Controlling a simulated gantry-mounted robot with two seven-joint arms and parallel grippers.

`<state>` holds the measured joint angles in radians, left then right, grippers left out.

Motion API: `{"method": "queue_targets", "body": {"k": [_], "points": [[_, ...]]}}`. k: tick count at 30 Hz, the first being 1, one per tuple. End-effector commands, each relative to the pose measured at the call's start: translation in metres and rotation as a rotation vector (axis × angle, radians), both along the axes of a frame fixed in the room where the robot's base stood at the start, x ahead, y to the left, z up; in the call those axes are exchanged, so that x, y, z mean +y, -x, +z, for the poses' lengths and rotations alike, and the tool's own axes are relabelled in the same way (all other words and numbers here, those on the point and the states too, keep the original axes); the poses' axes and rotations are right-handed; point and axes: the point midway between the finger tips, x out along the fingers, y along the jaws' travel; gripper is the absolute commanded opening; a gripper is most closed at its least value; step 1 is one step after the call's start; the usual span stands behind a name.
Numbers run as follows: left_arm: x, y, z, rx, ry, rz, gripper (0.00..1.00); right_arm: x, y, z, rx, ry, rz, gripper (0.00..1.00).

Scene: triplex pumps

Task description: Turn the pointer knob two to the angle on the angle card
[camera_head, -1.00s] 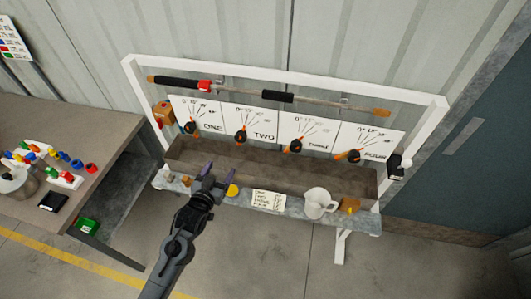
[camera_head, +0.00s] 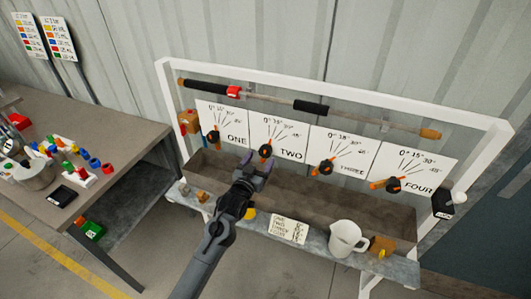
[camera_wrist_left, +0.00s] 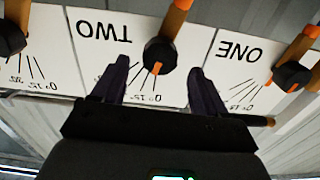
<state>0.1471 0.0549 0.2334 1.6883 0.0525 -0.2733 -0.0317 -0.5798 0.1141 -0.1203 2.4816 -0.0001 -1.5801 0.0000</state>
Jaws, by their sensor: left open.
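Knob two is a black knob with an orange pointer (camera_head: 265,150) on the white TWO panel (camera_head: 291,137). In the left wrist view, upside down, knob two (camera_wrist_left: 160,53) has its pointer tip near the low end of the scale. My left gripper (camera_head: 258,160) is open just below and in front of knob two. In the wrist view its fingers (camera_wrist_left: 159,72) stand apart on either side of the pointer's line, with nothing between them that I can see gripped. The angle card (camera_head: 288,229) lies on the shelf; its numbers are too small to read. My right gripper is out of view.
Similar knobs sit on the ONE (camera_head: 213,136), THREE (camera_head: 326,168) and FOUR (camera_head: 394,185) panels. A brown trough (camera_head: 310,200) runs below them. A white pitcher (camera_head: 345,239) stands on the shelf. A bar (camera_head: 275,101) crosses above the panels.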

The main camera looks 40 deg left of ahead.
Motion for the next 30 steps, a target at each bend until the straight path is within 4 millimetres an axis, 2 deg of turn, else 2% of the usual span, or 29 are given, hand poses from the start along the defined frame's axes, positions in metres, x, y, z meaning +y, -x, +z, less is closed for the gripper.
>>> {"method": "queue_targets", "body": {"k": [3,10,15,24,26,30], "points": [[0.006,-0.02,0.0,-0.002,-0.002,0.0,0.73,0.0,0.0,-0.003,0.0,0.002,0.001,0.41],[0.014,-0.045,0.0,0.0,-0.001,-0.001,0.73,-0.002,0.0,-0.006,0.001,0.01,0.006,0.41],[0.016,-0.054,0.0,0.0,-0.001,-0.001,0.73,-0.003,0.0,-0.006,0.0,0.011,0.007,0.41],[0.016,-0.055,0.0,0.0,-0.001,-0.001,0.73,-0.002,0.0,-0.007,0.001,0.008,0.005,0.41],[0.017,-0.055,0.0,0.0,-0.001,0.0,0.66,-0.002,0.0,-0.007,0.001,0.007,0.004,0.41],[0.016,-0.055,0.0,0.001,-0.001,0.0,0.44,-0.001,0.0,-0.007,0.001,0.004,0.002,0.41]]}}
